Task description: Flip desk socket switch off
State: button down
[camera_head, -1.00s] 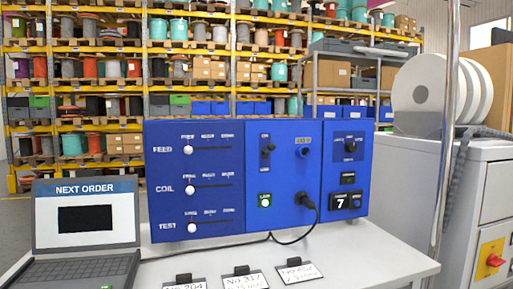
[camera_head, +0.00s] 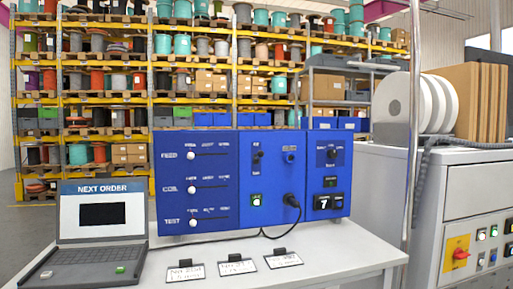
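A blue control panel (camera_head: 222,221) stands on a pale desk (camera_head: 330,262). A toggle (camera_head: 258,155) sits at the top of its middle section, with a blue round socket (camera_head: 290,157) to its right. Below are a lit green-and-white switch (camera_head: 256,200) and a black plug (camera_head: 290,200) with a cable running down behind the panel. Labels are too small to read, so I cannot tell which control is the desk socket switch or how it is set. My gripper is not in view.
A laptop (camera_head: 100,225) reading NEXT ORDER stands at the desk's left. Several label cards (camera_head: 237,267) lie in front of the panel. A metal post (camera_head: 413,130) and a grey cabinet (camera_head: 470,185) with a red knob (camera_head: 460,254) stand at the right. Shelves of reels fill the background.

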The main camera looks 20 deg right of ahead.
aim_at(261, 153)
jog(key=z, duration=1.05)
jog(key=i, duration=0.85)
jog(key=u, duration=0.65)
